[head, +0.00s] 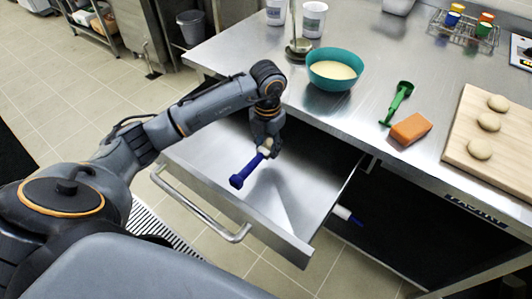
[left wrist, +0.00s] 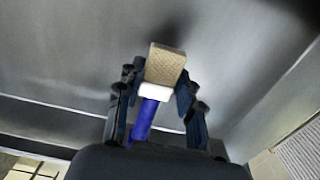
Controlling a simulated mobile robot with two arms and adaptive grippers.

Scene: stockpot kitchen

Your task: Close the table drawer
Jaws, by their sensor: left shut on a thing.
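The table drawer (head: 290,205) is pulled out from under the steel table (head: 240,45). Its bar handle (head: 200,207) faces the lower left. My left gripper (head: 267,143) reaches down over the open drawer. It is shut on a blue-handled tool (head: 243,173). In the left wrist view, the tool's tan block-like head (left wrist: 165,64), white collar and blue handle (left wrist: 144,120) show between the fingers. The steel drawer interior (left wrist: 60,70) surrounds it there. I cannot tell whether the tool touches the drawer bottom. My right gripper is not in view.
On the tabletop are a teal bowl (head: 334,69), a green scoop (head: 398,103), an orange block (head: 411,129) and a wooden board (head: 510,135) with dough pieces. A white and blue item (head: 346,214) lies below the table. Tiled floor (head: 60,85) is clear at left.

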